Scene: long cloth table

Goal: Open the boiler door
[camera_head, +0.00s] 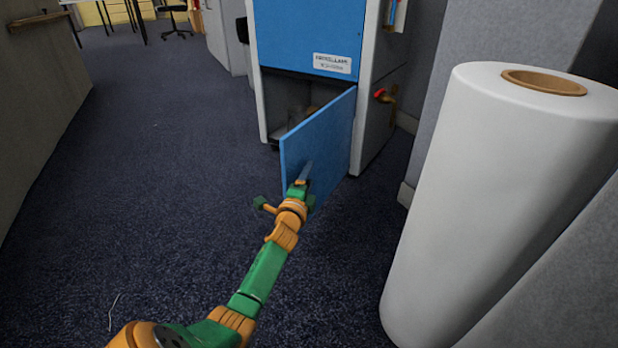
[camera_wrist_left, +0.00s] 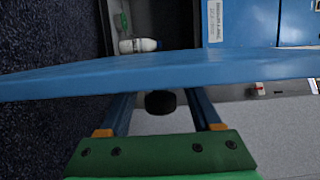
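The blue boiler (camera_head: 305,35) stands at the top middle of the head view. Its lower door (camera_head: 325,145) is swung part way out, hinged on the right, and a dark opening shows behind it. My left gripper (camera_head: 301,181) is at the outer face of the door, near its free edge. In the left wrist view the door (camera_wrist_left: 150,74) crosses the picture just beyond my fingers (camera_wrist_left: 162,112). The fingers are spread apart. A dark round knob (camera_wrist_left: 160,102) lies between them, with gaps on both sides. My right gripper is out of view.
A large white roll (camera_head: 500,200) stands at the right, close to grey panels. A red-handled valve (camera_head: 381,95) is on the boiler's right side. A white bottle-like item (camera_wrist_left: 138,45) shows inside the opening.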

